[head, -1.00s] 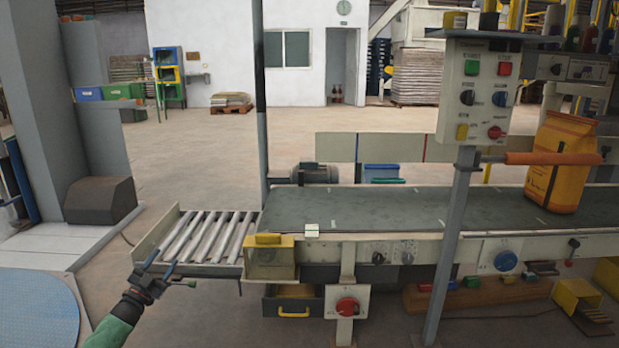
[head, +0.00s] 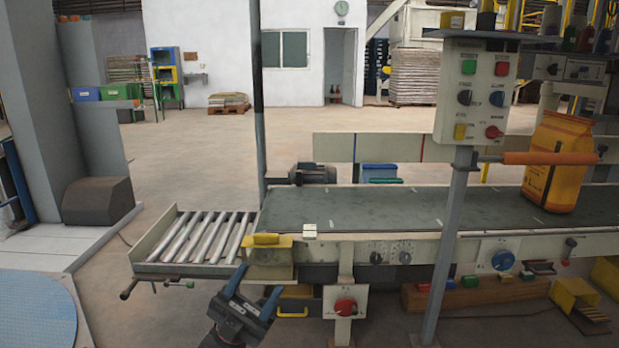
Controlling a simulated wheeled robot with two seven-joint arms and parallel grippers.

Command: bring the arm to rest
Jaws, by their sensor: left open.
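My right gripper is not in view.
The conveyor belt (head: 385,208) runs right from the roller table (head: 205,237). An orange-yellow sack (head: 556,165) stands on its right end. A control panel (head: 480,92) rises on a post in front. Open floor (head: 190,170) lies behind, left of the belt.

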